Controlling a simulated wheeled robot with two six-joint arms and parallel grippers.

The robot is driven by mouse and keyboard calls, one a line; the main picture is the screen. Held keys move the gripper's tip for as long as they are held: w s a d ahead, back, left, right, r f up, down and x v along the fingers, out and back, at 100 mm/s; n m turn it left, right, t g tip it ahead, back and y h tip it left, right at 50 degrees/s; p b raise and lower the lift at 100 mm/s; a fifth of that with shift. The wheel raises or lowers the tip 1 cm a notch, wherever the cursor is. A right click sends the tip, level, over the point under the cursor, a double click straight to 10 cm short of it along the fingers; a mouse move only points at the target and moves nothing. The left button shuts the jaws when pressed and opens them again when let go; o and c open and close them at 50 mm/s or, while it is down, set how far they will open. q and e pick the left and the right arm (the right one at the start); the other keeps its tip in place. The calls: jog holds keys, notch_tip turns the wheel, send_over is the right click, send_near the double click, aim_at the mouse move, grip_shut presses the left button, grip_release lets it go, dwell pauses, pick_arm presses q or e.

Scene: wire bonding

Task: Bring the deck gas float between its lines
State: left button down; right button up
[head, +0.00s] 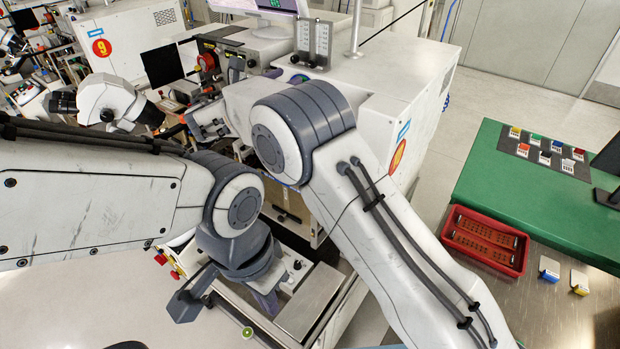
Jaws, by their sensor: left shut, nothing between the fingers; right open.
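A twin-tube flow meter (313,42) with scale marks stands on top of the white bonding machine, at the top middle of the head view. It seems to be where the gas float sits. The float and its lines are too small to make out, and I cannot tell which tube is the deck gas one. My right gripper (206,121) is open and empty, left of and below the flow meter, near the machine's front. My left gripper (188,297) is shut and empty, low in the view beside a grey metal plate. Neither gripper touches the flow meter.
The white machine cabinet (378,82) fills the top middle, with a microscope (112,103) to the left. A red tray (485,240) and small coloured-label boxes (549,268) lie on the right-hand bench, by a green mat (520,190). Open floor lies between machine and bench.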

pick_arm(q)
jog(key=shift+s+a+f+b, duration=0.1)
jog(key=shift+a+f+b, duration=0.05)
jog(key=shift+f+b, duration=0.35)
jog(key=shift+s+a+f+b, duration=0.1)
jog(key=shift+f+b, duration=0.4)
pick_arm(e)
jog(key=s+d+f+m+g+y, duration=0.2)
jog(key=s+d+f+m+g, duration=0.1)
jog(key=s, duration=0.7)
jog(key=s+d+f+m+g+y, duration=0.3)
jog(key=s+f+m+g, duration=0.2)
jog(key=s, duration=0.6)
jog(key=shift+s+d+f+m+g, duration=0.25)
jog(key=shift+f+m+g, duration=0.2)
jog(key=shift+f, duration=0.3)
pick_arm(q)
notch_tip(320, 180, down, 2)
jog(key=shift+b, duration=1)
pick_arm(e)
jog(key=s+f+m+g+y, duration=0.2)
jog(key=s+m, duration=0.3)
jog(key=s, duration=0.7)
jog(key=s+f+m+g+y, duration=0.3)
jog(key=s+f+m+y, duration=0.2)
jog(key=s, duration=0.8)
jog(key=shift+f, duration=0.2)
